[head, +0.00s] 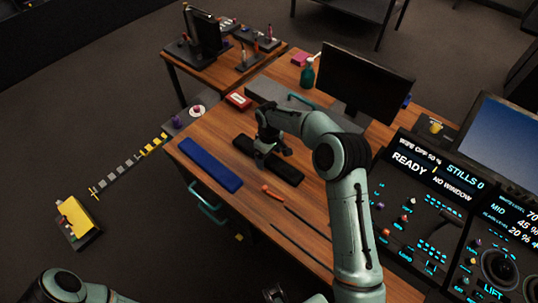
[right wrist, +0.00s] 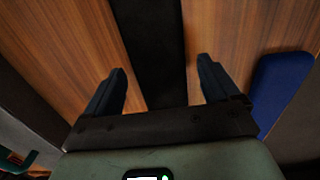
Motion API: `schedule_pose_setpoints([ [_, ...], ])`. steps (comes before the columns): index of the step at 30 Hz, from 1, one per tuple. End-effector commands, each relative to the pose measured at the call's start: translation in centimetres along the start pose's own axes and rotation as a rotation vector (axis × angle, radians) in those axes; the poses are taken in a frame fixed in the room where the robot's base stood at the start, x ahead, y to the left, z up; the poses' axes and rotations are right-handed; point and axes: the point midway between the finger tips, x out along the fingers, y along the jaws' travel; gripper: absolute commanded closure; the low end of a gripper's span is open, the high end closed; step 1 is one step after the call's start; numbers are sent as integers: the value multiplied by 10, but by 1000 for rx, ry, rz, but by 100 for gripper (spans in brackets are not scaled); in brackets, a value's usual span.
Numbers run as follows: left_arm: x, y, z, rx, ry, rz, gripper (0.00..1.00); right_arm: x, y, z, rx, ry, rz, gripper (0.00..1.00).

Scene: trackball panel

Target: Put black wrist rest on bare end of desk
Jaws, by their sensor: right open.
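The black wrist rest (head: 285,173) lies flat on the wooden desk (head: 222,137), behind the blue bar. My right gripper (head: 262,158) is open over the left part of the wrist rest, hiding some of it. In the right wrist view, the black wrist rest (right wrist: 155,45) runs between the two spread fingers (right wrist: 160,90), with bare wood on both sides. I cannot tell how high the fingers are above the desk. A dark part at the bottom edge of the head view may be my left gripper (head: 275,293); its fingers do not show clearly.
A blue bar (head: 210,164) lies near the desk's front left edge. An orange-handled screwdriver (head: 271,192) and thin dark rods lie to the right. A control panel (head: 425,205) is at right.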

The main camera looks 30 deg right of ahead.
Motion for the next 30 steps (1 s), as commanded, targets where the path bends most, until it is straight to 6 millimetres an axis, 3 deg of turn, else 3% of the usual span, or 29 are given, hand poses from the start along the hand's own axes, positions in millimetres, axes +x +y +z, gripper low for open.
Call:
schedule_pose_setpoints([
  [18, -11, 5, -2, 2, 5, 2, 57, -110, 0, -1, 0, 2, 2, 11],
  [23, -12, 5, -2, 2, 5, 2, 57, -121, 0, 0, 0, 2, 1, 11],
  [30, -12, 5, -2, 2, 5, 2, 57, -122, 0, 0, 0, 0, 0, 11],
])
